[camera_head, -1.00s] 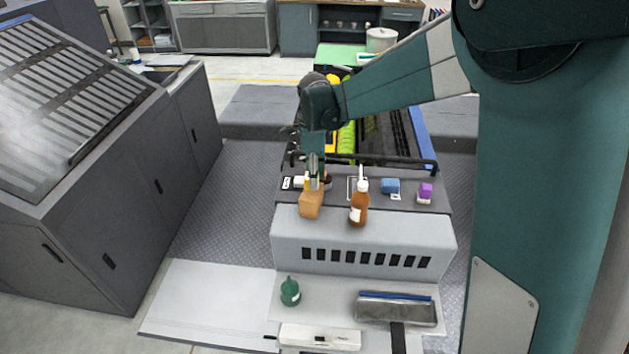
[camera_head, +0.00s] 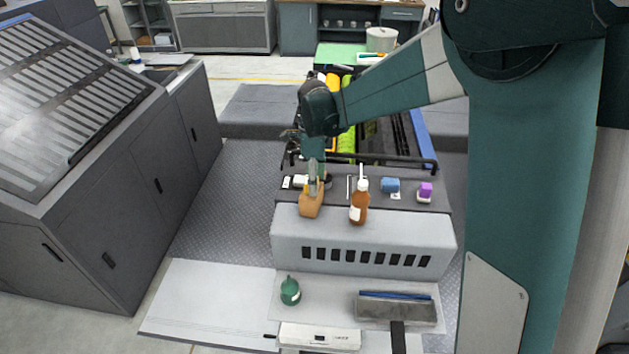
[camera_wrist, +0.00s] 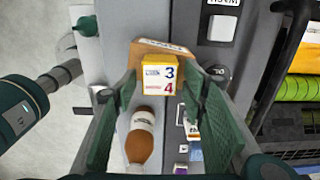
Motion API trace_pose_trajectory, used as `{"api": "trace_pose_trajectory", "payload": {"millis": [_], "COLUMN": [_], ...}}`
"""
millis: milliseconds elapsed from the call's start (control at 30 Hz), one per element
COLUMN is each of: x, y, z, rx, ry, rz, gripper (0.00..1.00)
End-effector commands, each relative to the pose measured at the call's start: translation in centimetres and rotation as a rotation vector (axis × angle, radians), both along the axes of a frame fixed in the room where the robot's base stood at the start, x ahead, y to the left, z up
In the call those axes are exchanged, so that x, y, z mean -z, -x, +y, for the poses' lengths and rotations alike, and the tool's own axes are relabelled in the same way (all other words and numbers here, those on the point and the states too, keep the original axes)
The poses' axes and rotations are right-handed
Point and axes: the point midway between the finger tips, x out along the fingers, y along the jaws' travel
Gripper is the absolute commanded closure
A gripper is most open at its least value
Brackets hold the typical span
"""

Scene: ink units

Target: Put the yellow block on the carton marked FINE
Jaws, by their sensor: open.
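The yellow block (camera_wrist: 160,75) shows in the wrist view with a red and blue label and the digits 3 and 4. It lies between and beyond the fingers of my gripper (camera_wrist: 168,112), which is open. A tan carton (camera_wrist: 148,50) shows behind the block, which overlaps it; I cannot tell exactly how they touch. The carton's printing is too small to read. In the head view the tan carton (camera_head: 311,205) stands on the grey machine top, with my gripper (camera_head: 313,180) right above it, mostly hiding the block.
A brown bottle (camera_head: 359,205) with a white nozzle stands close to the right of the carton. A blue block (camera_head: 390,185) and a purple block (camera_head: 425,189) sit further right. A green bottle (camera_head: 290,291) and a grey tray (camera_head: 397,311) are on the lower shelf.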

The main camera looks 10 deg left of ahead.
Motion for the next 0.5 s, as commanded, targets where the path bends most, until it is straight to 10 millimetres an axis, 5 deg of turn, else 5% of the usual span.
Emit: {"api": "trace_pose_trajectory", "payload": {"millis": [500], "x": [-2.5], "y": [0.0], "z": [0.0], "rx": [0.000], "ry": [0.000], "rz": [0.000], "gripper": [0.58]}}
